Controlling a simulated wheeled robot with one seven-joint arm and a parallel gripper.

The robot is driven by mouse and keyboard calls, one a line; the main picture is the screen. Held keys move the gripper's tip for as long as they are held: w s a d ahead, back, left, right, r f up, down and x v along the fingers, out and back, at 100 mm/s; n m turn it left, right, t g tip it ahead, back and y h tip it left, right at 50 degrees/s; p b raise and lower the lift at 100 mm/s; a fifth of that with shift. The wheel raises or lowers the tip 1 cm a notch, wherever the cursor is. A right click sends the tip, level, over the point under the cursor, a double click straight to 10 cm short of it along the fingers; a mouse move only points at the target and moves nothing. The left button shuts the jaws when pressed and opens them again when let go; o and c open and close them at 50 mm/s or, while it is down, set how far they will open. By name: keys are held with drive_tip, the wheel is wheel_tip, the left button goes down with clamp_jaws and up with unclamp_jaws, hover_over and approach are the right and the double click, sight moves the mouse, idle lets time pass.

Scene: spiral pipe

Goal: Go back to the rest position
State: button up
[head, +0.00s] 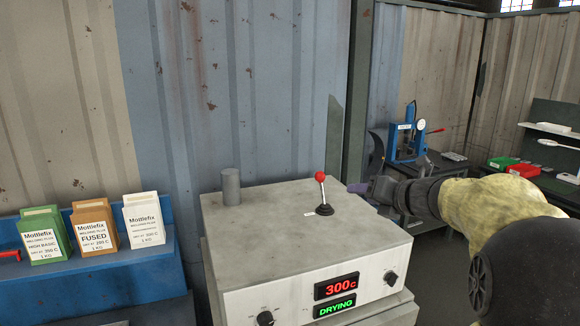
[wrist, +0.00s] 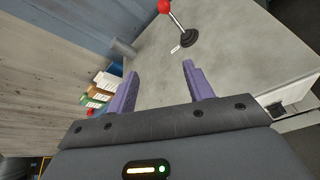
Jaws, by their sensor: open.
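My gripper (head: 358,187) is at the right side of the grey oven box in the head view, beside the lever. In the wrist view its two purple fingers (wrist: 158,88) are apart with nothing between them. The lever with a red knob (head: 320,177) stands on top of the box (head: 255,215), leaning slightly. It also shows at the top of the wrist view (wrist: 176,22), beyond the fingers and apart from them. The box front has a red display (head: 336,287) reading 300c and a green display (head: 334,307) reading DRYING.
A grey cylinder (head: 231,186) stands on the box's back left. A blue shelf (head: 100,275) at left holds green, orange and white Mottlefix packets (head: 95,225). A blue press (head: 405,138) and red and green trays (head: 510,165) are at the back right. A corrugated wall closes the back.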

drive_tip(key=s+d+f+m+g+h, duration=0.1)
drive_tip(key=s+f+m+h, duration=0.3)
drive_tip(key=f+m, duration=0.5)
drive_tip(key=s+d+f+m+h, duration=0.1)
drive_tip(key=s+f+m+h, duration=0.35)
drive_tip(key=m, duration=0.85)
drive_tip(key=s+a+f+m+g+y, duration=0.1)
drive_tip(key=s+f+m+g, duration=0.3)
drive_tip(key=s, duration=0.5)
drive_tip(key=s+a+f+m+g, duration=0.3)
drive_tip(key=s+f+m+g, duration=0.1)
drive_tip(key=s+f+m, duration=0.5)
drive_tip(key=shift+a+f+g+y, duration=0.2)
drive_tip(key=shift+f+g+y, duration=0.15)
drive_tip(key=shift+f, duration=0.25)
